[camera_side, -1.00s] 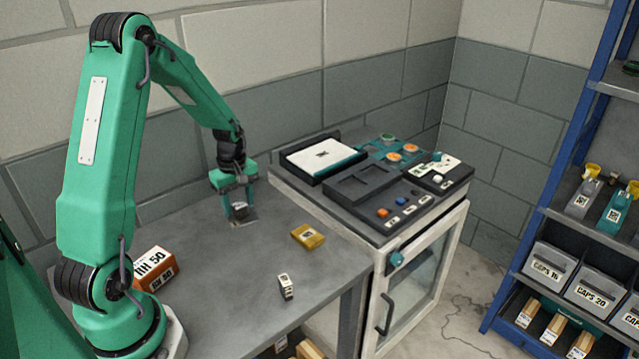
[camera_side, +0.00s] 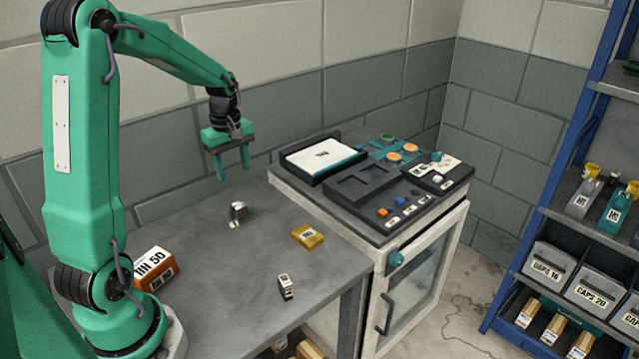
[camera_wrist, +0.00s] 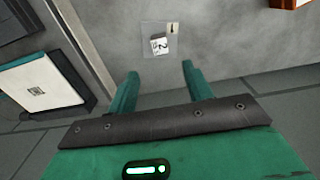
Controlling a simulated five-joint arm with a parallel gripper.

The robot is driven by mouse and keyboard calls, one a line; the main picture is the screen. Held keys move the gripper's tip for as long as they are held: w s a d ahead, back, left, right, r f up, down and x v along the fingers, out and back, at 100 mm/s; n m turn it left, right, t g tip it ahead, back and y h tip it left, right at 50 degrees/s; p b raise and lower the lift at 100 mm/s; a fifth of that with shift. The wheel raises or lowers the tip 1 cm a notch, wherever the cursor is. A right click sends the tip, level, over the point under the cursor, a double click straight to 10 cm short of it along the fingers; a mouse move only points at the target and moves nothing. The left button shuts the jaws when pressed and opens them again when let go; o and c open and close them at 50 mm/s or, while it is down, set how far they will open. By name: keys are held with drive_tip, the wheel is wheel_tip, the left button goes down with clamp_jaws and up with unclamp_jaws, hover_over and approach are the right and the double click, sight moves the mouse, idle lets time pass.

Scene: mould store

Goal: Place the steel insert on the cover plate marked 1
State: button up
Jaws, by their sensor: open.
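The steel insert (camera_side: 238,211) is a small shiny block on the far part of the grey table. In the wrist view the insert (camera_wrist: 159,45) has a white label with dark print, and it rests on a thin grey cover plate (camera_wrist: 150,28). A pale tag (camera_wrist: 173,28) with a dark mark, apparently a 1, lies at the plate's corner beside the insert. My gripper (camera_side: 233,173) is open and empty above the insert, clear of it. In the wrist view the fingers of my gripper (camera_wrist: 160,71) are spread apart with nothing between them.
A yellow block (camera_side: 308,237), a small labelled block (camera_side: 286,287) and an orange box (camera_side: 154,268) stand on the table (camera_side: 215,300). A cabinet with black trays (camera_side: 363,184) stands to the right. A blue shelf rack (camera_side: 560,170) is farther right.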

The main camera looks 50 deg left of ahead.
drive_tip(key=shift+d, duration=0.1)
idle(0.4)
drive_tip(key=s+d+r+m+t, duration=0.2)
drive_tip(key=s+d+r+m, duration=0.2)
drive_tip(key=d+r+m, duration=0.65)
drive_tip(key=s+d+r+m+t, duration=0.1)
drive_tip(key=s+d+m+t, duration=0.2)
drive_tip(key=s+d+m, duration=0.4)
drive_tip(key=s+d, duration=0.1)
drive_tip(key=d, duration=0.3)
drive_tip(key=shift+s+d+t, duration=0.15)
drive_tip(key=shift+s+t, duration=0.15)
